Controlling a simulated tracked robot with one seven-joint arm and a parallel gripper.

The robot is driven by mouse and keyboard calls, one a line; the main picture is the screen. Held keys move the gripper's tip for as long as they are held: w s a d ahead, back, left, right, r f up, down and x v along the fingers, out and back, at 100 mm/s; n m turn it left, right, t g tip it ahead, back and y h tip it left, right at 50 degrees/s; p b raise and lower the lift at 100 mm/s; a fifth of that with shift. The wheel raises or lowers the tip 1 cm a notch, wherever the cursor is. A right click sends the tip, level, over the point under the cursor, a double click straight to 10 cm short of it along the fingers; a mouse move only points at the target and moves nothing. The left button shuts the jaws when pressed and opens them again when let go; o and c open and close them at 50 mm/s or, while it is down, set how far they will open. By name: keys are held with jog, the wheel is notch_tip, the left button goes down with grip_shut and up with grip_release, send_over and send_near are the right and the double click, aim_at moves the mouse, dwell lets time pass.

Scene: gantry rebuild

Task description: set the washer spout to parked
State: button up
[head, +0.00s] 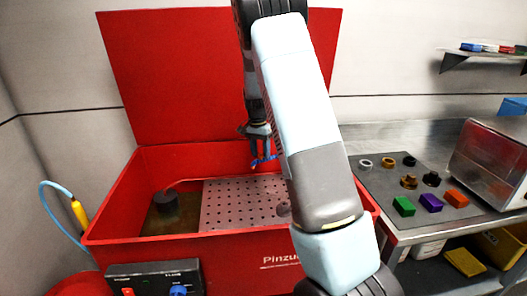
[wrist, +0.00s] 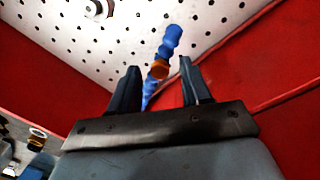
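The washer is a red tub (head: 225,250) with its red lid (head: 175,75) raised behind it. In the wrist view, the spout (wrist: 170,42) is a blue segmented hose with an orange ring (wrist: 159,69). Part of the blue spout (head: 264,160) also shows in the head view, at the fingertips near the tub's back wall. My gripper (head: 259,146) points down into the tub. In the wrist view, my gripper (wrist: 160,82) is open, with the spout showing in the gap between the fingers. I cannot tell whether either finger touches it.
A perforated plate (head: 228,204) lies in the tub, beside a dark cylinder (head: 165,203) with a thin pipe. A control box (head: 155,280) stands in front. The steel bench (head: 385,218) at right holds several rings and coloured blocks near a metal cabinet (head: 488,160).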

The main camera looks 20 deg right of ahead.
jog(key=shift+r, duration=0.1)
jog(key=shift+r, duration=0.2)
notch_tip(320, 180, up, 13)
jog(key=w, duration=0.1)
jog(key=shift+a, duration=0.4)
dwell(0.4)
